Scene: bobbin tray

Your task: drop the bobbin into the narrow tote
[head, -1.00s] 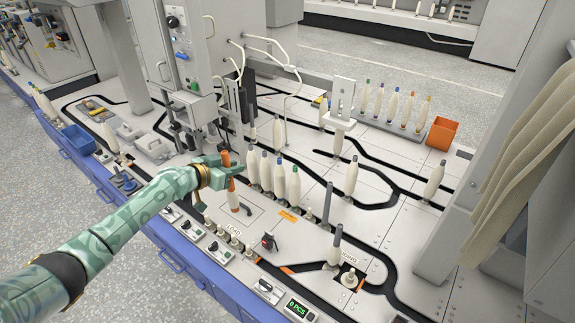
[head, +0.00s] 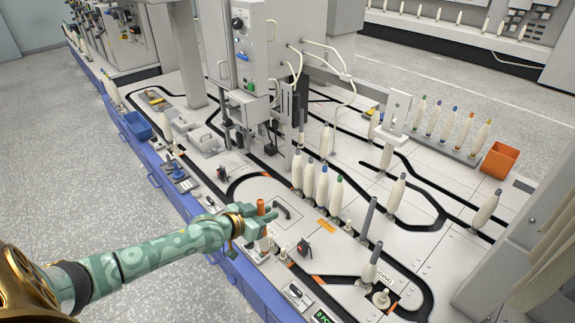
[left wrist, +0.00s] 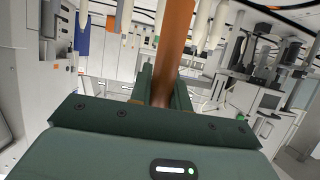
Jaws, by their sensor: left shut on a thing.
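My left gripper (head: 262,217) is shut on a bobbin with an orange-brown top (head: 261,206), held upright near the table's front edge. The bobbin's pale lower part shows just under the fingers. In the left wrist view the orange-brown bobbin shaft (left wrist: 174,50) rises between the fingers. Two bins stand on the table: a blue one (head: 138,126) at the far left and an orange one (head: 500,160) at the right. I cannot tell which of them is the narrow tote. My right gripper is not in view.
Several pale bobbins with coloured tips (head: 321,187) stand in a row just behind the gripper. More stand on a rack (head: 440,148) near the orange bin. A tall grey machine cabinet (head: 245,45) rises behind. Small control boxes (head: 298,293) line the front edge.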

